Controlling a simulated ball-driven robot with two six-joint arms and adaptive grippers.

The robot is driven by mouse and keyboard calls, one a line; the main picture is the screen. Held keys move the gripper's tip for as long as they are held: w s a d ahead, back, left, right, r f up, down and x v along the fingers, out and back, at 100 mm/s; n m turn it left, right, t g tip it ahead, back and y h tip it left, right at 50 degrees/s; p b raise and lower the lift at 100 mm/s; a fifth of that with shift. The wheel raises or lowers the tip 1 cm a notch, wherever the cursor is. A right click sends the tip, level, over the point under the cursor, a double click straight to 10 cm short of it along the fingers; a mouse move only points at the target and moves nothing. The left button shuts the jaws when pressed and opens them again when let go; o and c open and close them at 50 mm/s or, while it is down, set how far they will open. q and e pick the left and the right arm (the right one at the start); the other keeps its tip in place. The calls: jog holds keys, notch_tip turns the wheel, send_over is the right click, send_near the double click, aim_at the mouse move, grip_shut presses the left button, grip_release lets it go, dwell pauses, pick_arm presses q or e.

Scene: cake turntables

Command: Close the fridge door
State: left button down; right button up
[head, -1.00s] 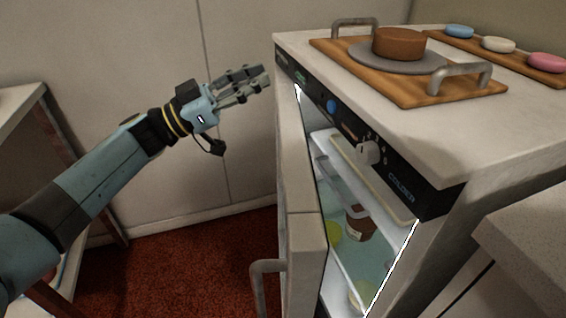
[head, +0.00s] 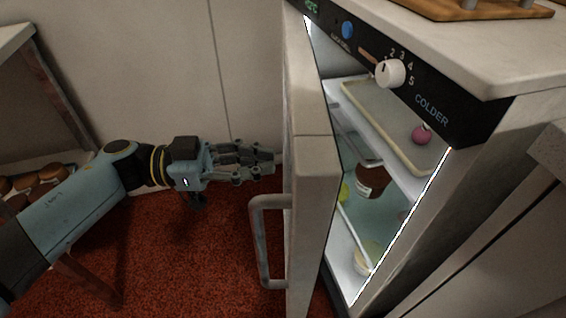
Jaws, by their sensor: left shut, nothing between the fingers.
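The fridge door (head: 312,185) stands partly open, its outer face toward the left and its lit inside showing to the right. A grey bar handle (head: 259,240) sticks out from the door's left side. The fridge (head: 461,180) has a dark control strip with a white dial and the word COLDER. My left gripper (head: 272,161) is shut and empty, with its tips close to the door's outer face, above the handle. I cannot tell whether they touch the door. My right gripper is not in view.
Inside the fridge are a shelf tray (head: 385,115) with a pink round item (head: 421,135) and a brown jar (head: 371,182) below. A wooden board (head: 470,8) lies on top. A rack with brown pastries (head: 40,180) stands at left. Red carpet (head: 150,265) is clear between.

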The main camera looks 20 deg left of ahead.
pick_arm(q)
jog(key=x, duration=0.3)
jog(key=shift+w+d, duration=0.15)
jog(key=shift+d, duration=0.2)
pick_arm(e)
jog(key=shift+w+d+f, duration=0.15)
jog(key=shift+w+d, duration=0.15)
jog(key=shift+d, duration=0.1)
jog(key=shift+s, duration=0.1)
